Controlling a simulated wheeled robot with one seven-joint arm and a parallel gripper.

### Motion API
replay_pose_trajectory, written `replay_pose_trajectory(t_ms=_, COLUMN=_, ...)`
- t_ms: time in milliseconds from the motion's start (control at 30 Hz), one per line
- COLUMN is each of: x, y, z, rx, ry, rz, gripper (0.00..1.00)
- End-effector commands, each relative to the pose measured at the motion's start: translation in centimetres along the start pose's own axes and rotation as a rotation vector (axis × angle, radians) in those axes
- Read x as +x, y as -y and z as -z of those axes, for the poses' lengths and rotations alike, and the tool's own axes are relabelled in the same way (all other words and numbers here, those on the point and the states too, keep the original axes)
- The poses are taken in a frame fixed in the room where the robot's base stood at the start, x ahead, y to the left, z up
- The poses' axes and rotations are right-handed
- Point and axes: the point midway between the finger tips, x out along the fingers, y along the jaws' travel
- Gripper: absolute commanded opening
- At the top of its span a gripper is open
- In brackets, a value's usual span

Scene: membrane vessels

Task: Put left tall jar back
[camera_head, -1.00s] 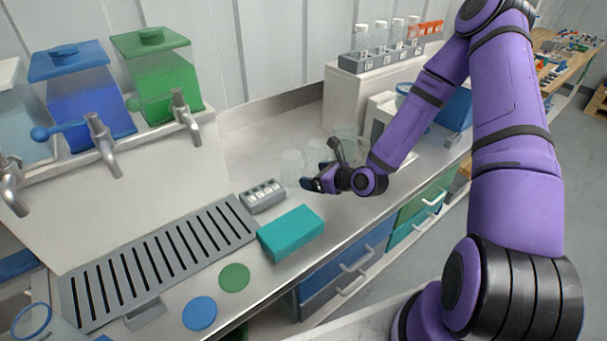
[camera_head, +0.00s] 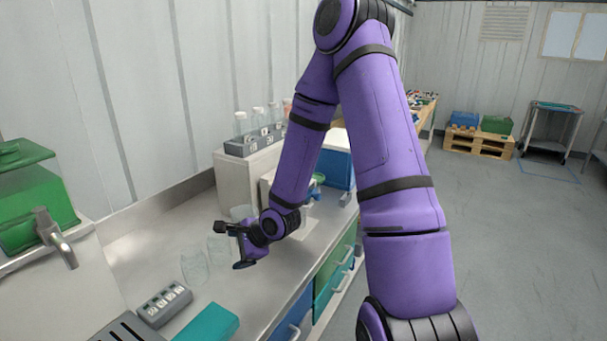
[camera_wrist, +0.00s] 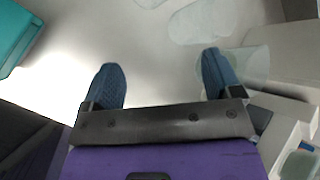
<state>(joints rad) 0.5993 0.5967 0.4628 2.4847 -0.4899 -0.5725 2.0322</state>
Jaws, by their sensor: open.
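Clear glass jars stand on the grey counter: one at the left (camera_head: 194,267), one beside it (camera_head: 219,249), and one farther back (camera_head: 241,212). I cannot tell which of them is the left tall jar. My gripper (camera_head: 233,247) is open and empty, low over the counter just right of the front jars. In the wrist view, bare counter lies between its spread fingers (camera_wrist: 160,80). There, one clear jar (camera_wrist: 200,20) shows at the top and another (camera_wrist: 245,63) shows behind the right finger, partly hidden by it.
A labelled rack (camera_head: 255,140) with several capped bottles stands on a pale box (camera_head: 232,180) behind my arm. A small grey labelled holder (camera_head: 163,303) and a teal block (camera_head: 208,324) lie at the counter's front left. A green dispenser (camera_head: 35,205) stands at the left.

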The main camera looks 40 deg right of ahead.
Motion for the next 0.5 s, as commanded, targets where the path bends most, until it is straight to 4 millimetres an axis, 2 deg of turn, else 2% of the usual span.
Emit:
replay_pose_trajectory(t_ms=200, x=-4.8, y=2.6, z=-1.2, rx=-0.392, ry=-0.167, rz=-0.067, gripper=0.85)
replay_pose_trajectory(t_ms=500, x=-12.9, y=4.9, z=-4.1, rx=-0.839, ry=-0.335, rz=-0.193, gripper=0.85)
